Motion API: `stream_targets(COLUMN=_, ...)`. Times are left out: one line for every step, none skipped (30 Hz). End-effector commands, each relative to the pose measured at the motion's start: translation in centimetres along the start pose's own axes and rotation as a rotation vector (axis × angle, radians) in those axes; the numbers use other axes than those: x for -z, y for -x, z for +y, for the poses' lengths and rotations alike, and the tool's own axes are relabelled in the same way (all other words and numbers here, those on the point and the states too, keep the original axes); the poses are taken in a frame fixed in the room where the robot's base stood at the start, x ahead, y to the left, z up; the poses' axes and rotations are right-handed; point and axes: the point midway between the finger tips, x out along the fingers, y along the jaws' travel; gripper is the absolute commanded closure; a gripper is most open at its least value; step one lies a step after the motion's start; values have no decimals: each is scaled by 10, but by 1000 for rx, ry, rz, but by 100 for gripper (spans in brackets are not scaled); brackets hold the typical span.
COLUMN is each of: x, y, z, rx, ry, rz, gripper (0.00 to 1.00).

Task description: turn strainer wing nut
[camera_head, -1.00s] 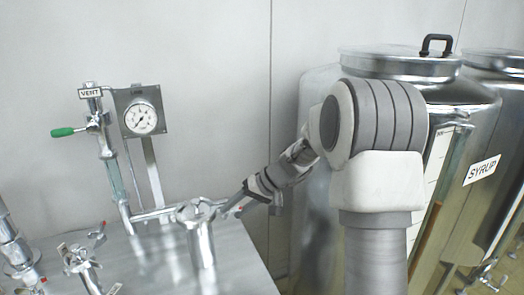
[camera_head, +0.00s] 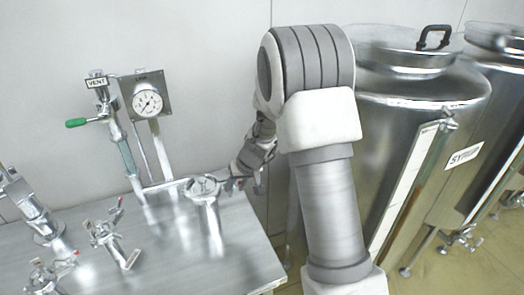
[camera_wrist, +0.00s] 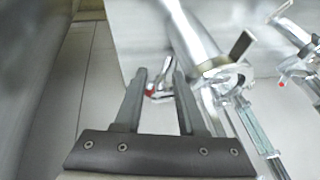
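The strainer (camera_head: 210,225) looks to be the upright steel cylinder near the back right of the bench in the head view. In the wrist view its body (camera_wrist: 190,35) runs down to a collared end. A flat wing (camera_wrist: 240,45) sticks out there and may be the wing nut; I cannot be sure. My gripper (camera_wrist: 160,75) is open, its two dark fingers apart, with nothing held. A small red-tipped lever (camera_wrist: 150,92) shows between the fingers, at a depth I cannot tell. In the head view my gripper (camera_head: 236,182) is just right of the strainer's top, partly hidden by my arm.
A pressure gauge (camera_head: 147,102) and a green-handled vent valve (camera_head: 76,123) stand behind the strainer. Several red-tipped valves (camera_head: 107,235) fill the bench's left side. Large steel syrup tanks (camera_head: 420,100) stand right. The bench (camera_head: 170,270) is bare at front.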

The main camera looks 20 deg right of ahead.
Motion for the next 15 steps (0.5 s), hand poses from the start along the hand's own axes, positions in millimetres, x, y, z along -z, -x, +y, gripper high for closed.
stream_targets(x=2, y=9, z=-1, rx=-5, ry=4, rz=3, gripper=61)
stream_targets(x=1, y=15, z=0, rx=-5, ry=4, rz=5, gripper=61)
stream_targets(x=1, y=23, z=0, rx=-3, ry=3, rz=4, gripper=61)
stream_targets(x=1, y=29, z=0, rx=-4, ry=4, rz=5, gripper=61)
stream_targets(x=1, y=35, z=0, rx=-4, ry=3, rz=5, gripper=61)
stream_targets(x=1, y=43, z=0, rx=-3, ry=3, rz=5, gripper=61)
stream_targets(x=1, y=49, z=0, rx=-3, ry=4, rz=5, gripper=61)
stream_targets(x=1, y=55, z=-1, rx=-3, ry=2, rz=5, gripper=61)
stream_targets(x=1, y=63, z=0, rx=-3, ry=4, rz=4, gripper=61)
stream_targets(x=1, y=69, z=0, rx=-3, ry=2, rz=5, gripper=61)
stream_targets(x=1, y=75, z=0, rx=-3, ry=2, rz=5, gripper=61)
stream_targets(x=1, y=83, z=0, rx=-3, ry=3, rz=5, gripper=61)
stream_targets(x=1, y=89, z=0, rx=-3, ry=1, rz=5, gripper=61)
stream_targets(x=1, y=95, z=0, rx=-2, ry=3, rz=5, gripper=61)
stream_targets(x=1, y=103, z=0, rx=-2, ry=2, rz=6, gripper=61)
